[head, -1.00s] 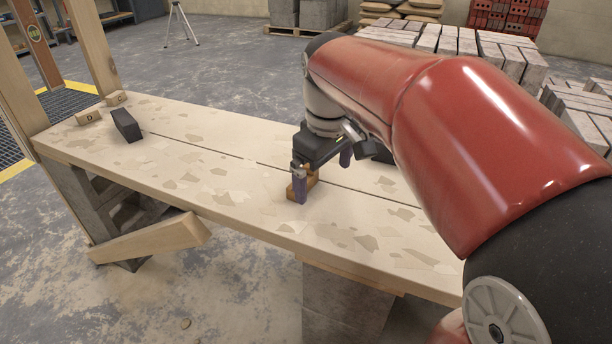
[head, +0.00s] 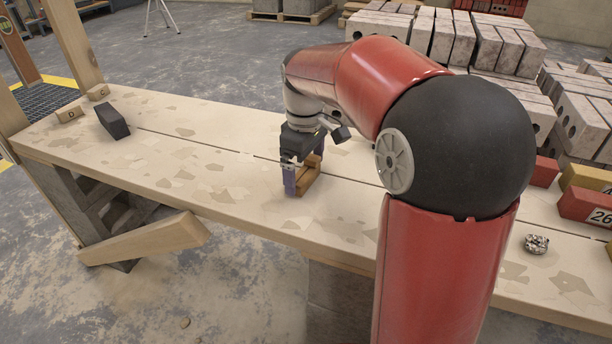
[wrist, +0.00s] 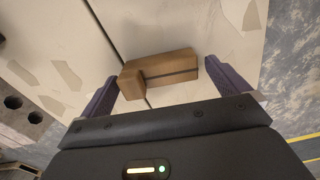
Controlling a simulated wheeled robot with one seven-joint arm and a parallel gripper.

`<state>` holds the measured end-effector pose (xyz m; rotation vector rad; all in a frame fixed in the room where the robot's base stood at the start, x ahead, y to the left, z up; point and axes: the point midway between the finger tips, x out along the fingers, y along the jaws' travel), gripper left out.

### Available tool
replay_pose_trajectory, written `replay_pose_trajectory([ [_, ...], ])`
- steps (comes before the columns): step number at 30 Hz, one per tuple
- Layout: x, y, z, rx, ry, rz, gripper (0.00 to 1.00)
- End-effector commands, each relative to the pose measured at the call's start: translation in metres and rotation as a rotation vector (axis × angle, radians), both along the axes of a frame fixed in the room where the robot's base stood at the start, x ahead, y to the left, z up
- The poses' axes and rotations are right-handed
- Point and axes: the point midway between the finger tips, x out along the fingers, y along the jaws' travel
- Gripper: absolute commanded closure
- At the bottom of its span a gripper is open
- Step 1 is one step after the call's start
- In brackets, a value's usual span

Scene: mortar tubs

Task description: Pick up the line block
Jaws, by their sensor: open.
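The line block, an L-shaped brown wooden block with a dark slot (wrist: 172,69), lies on the plank bench top between my fingers in the wrist view. It also shows in the head view (head: 309,180), partly hidden by my gripper. My gripper (head: 304,174) points down at the middle of the bench. Its purple fingers are open in the wrist view (wrist: 160,77), one at each end of the block, with small gaps visible. I cannot tell exactly how high the fingertips are above the bench.
A dark block (head: 112,120) and small wooden pieces, one marked D (head: 69,114), sit at the bench's left end. A speckled lump (head: 536,244) and numbered red and yellow blocks (head: 588,207) are at the right. A timber (head: 145,240) leans below the front edge.

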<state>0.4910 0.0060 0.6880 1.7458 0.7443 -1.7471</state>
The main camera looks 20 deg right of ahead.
Motion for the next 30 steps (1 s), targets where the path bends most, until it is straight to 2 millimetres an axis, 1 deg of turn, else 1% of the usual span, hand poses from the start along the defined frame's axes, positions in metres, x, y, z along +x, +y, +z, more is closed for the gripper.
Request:
replay_pose_trajectory([
  [6, 0.0, 0.0, -0.001, 0.0, 0.0, -0.001, 0.0],
  [7, 0.0, 0.0, -0.001, 0.0, 0.0, -0.001, 0.01],
  [16, 0.0, 0.0, -0.001, 0.001, -0.001, -0.001, 0.41],
  [25, 0.0, 0.0, 0.001, 0.0, -0.001, -0.001, 0.42],
  [30, 0.001, 0.0, 0.015, 0.001, -0.004, -0.001, 0.42],
])
